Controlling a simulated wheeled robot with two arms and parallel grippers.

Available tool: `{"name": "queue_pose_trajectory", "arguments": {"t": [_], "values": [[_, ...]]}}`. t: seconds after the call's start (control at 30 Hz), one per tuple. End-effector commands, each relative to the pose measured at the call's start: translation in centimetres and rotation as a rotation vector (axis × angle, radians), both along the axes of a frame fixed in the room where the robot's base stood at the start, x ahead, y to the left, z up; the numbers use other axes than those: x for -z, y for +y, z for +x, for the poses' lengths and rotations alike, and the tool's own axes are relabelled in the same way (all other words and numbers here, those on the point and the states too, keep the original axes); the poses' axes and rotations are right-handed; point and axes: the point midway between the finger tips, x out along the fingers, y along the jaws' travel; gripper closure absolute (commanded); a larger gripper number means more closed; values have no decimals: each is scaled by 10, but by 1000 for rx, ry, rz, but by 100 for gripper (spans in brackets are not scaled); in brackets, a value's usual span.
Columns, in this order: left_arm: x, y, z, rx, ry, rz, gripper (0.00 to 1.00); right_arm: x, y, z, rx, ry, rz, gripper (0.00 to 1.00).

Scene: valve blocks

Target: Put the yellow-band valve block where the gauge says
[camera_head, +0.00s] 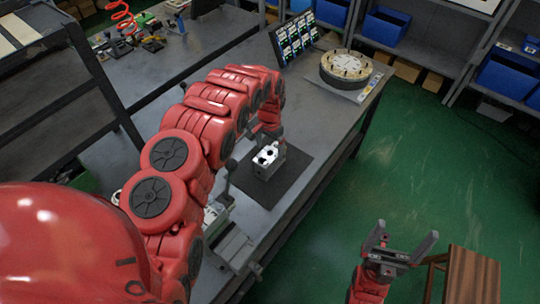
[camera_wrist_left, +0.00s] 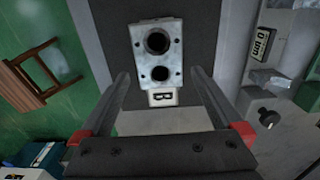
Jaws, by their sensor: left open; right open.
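A pale metal valve block (camera_head: 268,157) with dark round holes stands on a dark mat (camera_head: 264,188) on the bench. No yellow band shows on it. In the left wrist view the block (camera_wrist_left: 157,52) has two large holes, with a small white plate marked "B" (camera_wrist_left: 163,97) beside it. My left gripper (camera_head: 270,136) is just above the block, open and empty. Its fingers (camera_wrist_left: 158,76) show either side of the block's line. My right gripper (camera_head: 396,240) is open and empty, off the bench. A display (camera_wrist_left: 263,42) reads something ending in "um"; its first character is unclear.
A round disc-shaped fixture (camera_head: 345,67) sits at the bench's far end, beside a tilted panel of several small pictures (camera_head: 297,38). A wooden stool (camera_head: 471,276) stands at lower right. Green floor lies open right of the bench.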

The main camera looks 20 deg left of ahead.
Motion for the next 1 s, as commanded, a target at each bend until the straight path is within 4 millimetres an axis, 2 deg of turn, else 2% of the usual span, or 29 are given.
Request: {"name": "queue_pose_trajectory", "arguments": {"t": [0.1,0.23,0.4,1.0], "values": [[-17,0,1,2,-2,2,0,9,0,0,0,0,0,0],[-39,0,2,2,-6,1,0,9,0,0,0,0,0,0],[-53,0,0,1,0,1,0,8,0,0,0,0,0,0],[-59,0,0,1,0,0,0,5,0,0,0,0,0,0]]}}
